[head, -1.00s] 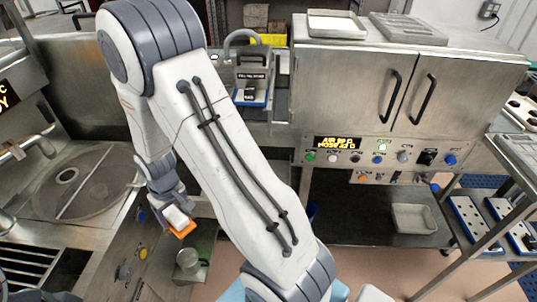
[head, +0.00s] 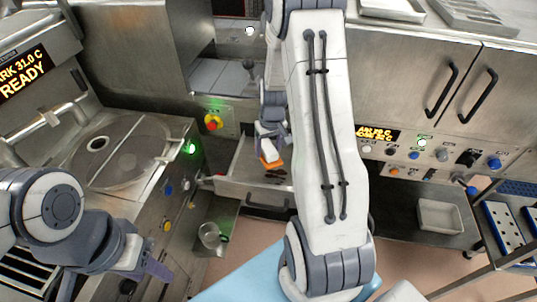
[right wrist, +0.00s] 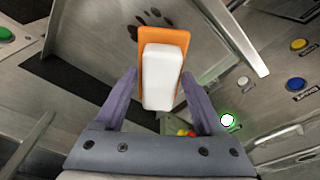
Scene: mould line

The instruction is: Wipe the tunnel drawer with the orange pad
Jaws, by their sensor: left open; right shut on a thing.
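The tunnel drawer (head: 238,187) is pulled out below the tunnel in the head view. Dark smudges mark its floor, and they show in the right wrist view too (right wrist: 150,17). My right gripper (head: 271,136) is shut on the white grip of the orange pad (head: 270,163). The pad is over the drawer; I cannot tell whether it touches the floor. In the right wrist view the orange pad (right wrist: 163,36) sits beyond the fingers. My right arm hides the drawer's right part. My left gripper (head: 112,277) is open and empty at lower left.
A red and yellow stop button (head: 213,122) is at the drawer's upper left. A metal cup (head: 211,236) stands on a low shelf in front. A round lid (head: 112,150) lies on the left counter. The steel cabinet (head: 410,75) stands right of my arm.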

